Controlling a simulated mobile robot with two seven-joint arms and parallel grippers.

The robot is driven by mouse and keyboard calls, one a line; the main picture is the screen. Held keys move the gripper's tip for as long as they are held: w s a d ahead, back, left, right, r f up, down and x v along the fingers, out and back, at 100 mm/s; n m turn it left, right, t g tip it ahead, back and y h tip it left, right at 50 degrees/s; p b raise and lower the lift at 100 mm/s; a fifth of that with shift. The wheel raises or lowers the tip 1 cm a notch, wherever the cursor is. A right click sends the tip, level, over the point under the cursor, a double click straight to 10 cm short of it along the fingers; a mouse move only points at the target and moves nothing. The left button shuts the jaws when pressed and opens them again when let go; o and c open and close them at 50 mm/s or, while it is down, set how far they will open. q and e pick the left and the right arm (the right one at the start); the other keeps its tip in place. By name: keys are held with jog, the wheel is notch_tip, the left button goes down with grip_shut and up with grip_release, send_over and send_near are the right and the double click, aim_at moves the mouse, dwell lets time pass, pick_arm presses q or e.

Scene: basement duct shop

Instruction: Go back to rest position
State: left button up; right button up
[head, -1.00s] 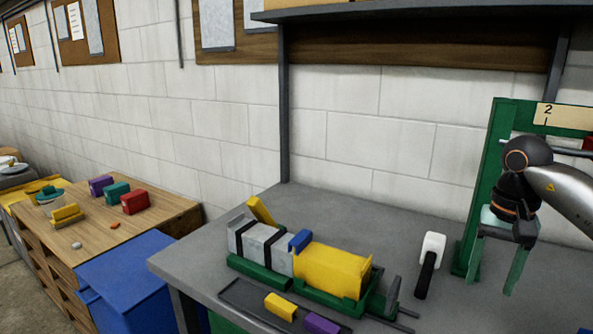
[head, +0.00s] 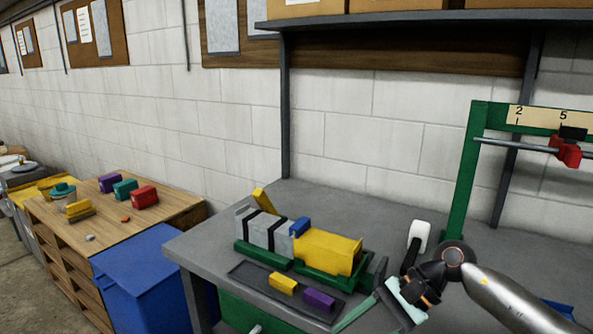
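My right gripper (head: 372,324) is low in the head view, its arm coming in from the lower right. It hangs over the front part of the grey bench, just right of the green fixture with the yellow block. One pale green finger points down and left; the other is largely cut off by the lower edge. The fingers look spread, and nothing shows between them. My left gripper is not in view.
The grey bench (head: 215,244) holds a green fixture with a yellow block (head: 328,251), a dark tray with yellow and purple pieces, and a black-and-white tool (head: 419,235). A green frame (head: 468,165) stands right. A blue bin (head: 150,272) and wooden table (head: 168,208) are left.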

jog(key=s+a+r+m+t+y+p, duration=0.3)
jog(key=a+m+t+y, duration=0.5)
jog(key=m, duration=0.9)
jog(key=d+f+m+t+h+p, duration=0.1)
jog(key=d+f+m+t+h, duration=0.4)
jog(key=m, duration=1)
jog(key=d+f+m+t+h, duration=0.35)
jog(key=f+m, duration=0.25)
jog(key=m, duration=0.8)
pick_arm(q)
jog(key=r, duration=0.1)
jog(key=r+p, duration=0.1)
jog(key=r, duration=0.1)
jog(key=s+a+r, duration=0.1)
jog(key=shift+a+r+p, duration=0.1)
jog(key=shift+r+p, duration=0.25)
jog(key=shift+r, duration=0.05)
pick_arm(e)
jog(key=s+d+f+m+g+h, duration=0.2)
jog(key=s+d+f+m+h, duration=0.1)
jog(key=s+f+m, duration=0.3)
jog(key=s+d+f+m+g+h, duration=0.3)
jog(key=s+f+m, duration=0.4)
jog(key=s+f, duration=0.1)
jog(key=shift+s+f, duration=0.3)
jog(key=shift+f, duration=0.05)
jog(key=shift+h, duration=0.25)
